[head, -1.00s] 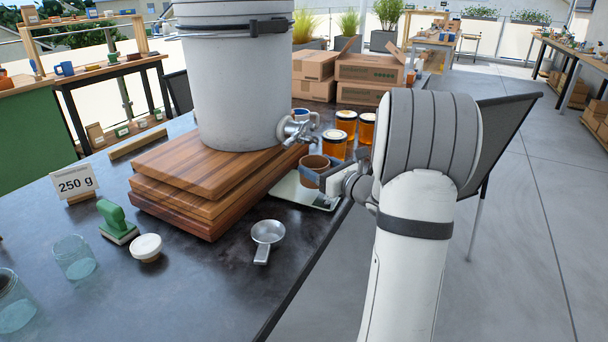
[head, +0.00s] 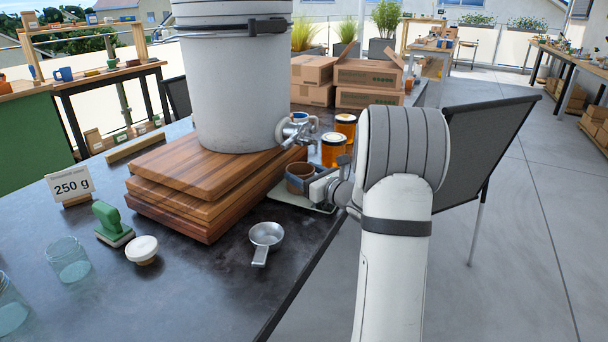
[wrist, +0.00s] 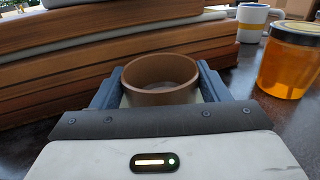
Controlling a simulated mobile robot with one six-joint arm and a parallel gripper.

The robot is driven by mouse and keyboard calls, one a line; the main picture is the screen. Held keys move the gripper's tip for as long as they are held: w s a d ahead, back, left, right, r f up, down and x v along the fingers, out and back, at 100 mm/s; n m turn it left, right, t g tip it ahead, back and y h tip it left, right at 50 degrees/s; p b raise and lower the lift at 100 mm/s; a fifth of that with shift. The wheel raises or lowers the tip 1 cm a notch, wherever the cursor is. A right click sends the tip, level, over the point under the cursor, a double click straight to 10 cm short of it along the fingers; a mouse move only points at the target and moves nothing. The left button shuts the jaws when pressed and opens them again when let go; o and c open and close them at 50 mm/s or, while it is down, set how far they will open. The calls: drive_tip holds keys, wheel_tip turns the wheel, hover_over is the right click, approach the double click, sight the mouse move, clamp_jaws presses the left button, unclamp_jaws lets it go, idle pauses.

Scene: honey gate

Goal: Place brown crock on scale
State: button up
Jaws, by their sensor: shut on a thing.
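The brown crock (head: 298,184) is a small open cup below the bucket's metal spigot. In the wrist view the crock (wrist: 163,98) is upright and looks empty, between the two blue fingers. My gripper (head: 299,176) is shut on its sides; the fingers also show in the wrist view (wrist: 158,82). The scale (head: 280,198) looks like a flat pale plate, partly under the crock and gripper in the head view. I cannot tell whether the crock touches it. The scale is not clearly visible in the wrist view.
A big grey bucket (head: 232,95) stands on stacked wooden boards (head: 180,205) left of the crock. Honey jars (head: 333,150) and a mug (wrist: 253,22) stand behind it. A metal scoop (head: 265,238) lies in front. The table's right edge is close to my arm.

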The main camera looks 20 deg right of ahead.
drive_tip(key=o, duration=1.3)
drive_tip(key=shift+f, duration=0.1)
drive_tip(key=p+v, duration=0.1)
drive_tip(key=v, duration=0.5)
drive_tip(key=p+v, duration=0.1)
drive_tip(key=v, duration=0.5)
drive_tip(key=shift+r, duration=0.25)
